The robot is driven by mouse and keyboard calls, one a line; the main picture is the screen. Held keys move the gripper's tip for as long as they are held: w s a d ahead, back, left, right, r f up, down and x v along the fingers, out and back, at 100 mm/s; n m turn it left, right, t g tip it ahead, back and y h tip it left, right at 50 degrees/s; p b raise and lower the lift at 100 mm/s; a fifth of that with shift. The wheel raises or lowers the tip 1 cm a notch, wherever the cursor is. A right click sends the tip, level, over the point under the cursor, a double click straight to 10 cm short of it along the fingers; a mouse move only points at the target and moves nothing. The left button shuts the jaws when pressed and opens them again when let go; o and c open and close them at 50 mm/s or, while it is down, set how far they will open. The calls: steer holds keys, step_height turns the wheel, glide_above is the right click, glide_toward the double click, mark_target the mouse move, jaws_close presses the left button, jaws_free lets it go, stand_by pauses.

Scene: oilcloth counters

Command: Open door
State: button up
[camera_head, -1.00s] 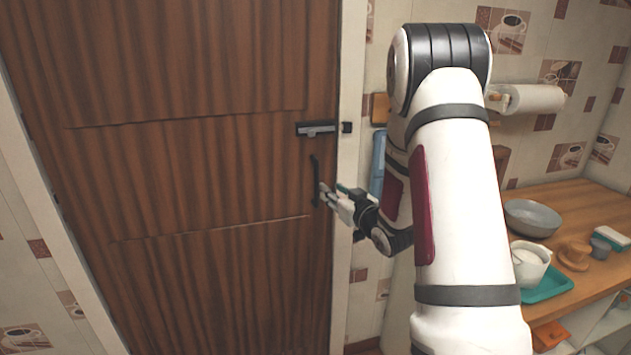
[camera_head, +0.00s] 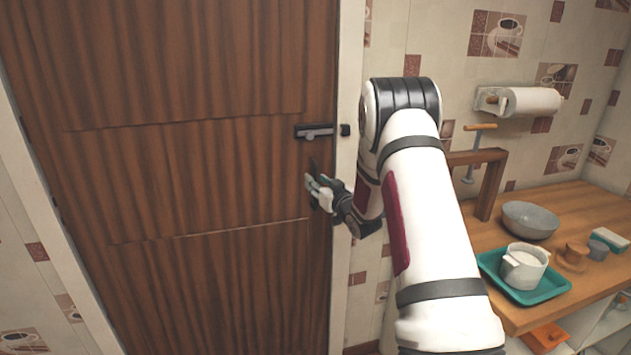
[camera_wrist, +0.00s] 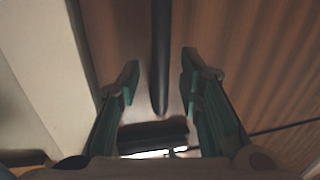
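The brown wooden door (camera_head: 200,170) fills the left of the head view and looks closed in its pale frame (camera_head: 346,70). A dark bolt with a grey bar (camera_head: 318,132) is fixed near its right edge. Below it is a dark upright handle (camera_head: 313,165), partly hidden by my gripper (camera_head: 312,188). In the wrist view the dark handle (camera_wrist: 160,60) runs between the two teal-padded fingers of my gripper (camera_wrist: 158,80). The fingers are apart, with a gap on both sides of the handle. I cannot see them touching it.
To the right, a wooden counter (camera_head: 560,205) holds a grey bowl (camera_head: 530,220), a teal tray (camera_head: 545,293) with a white pot (camera_head: 523,268), and small cups. A paper roll (camera_head: 530,102) hangs on the tiled wall. The floor in front of the door is mostly out of view.

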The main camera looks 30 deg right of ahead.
steer(key=shift+w, duration=0.85)
steer(key=shift+c, duration=0.3)
jaws_close()
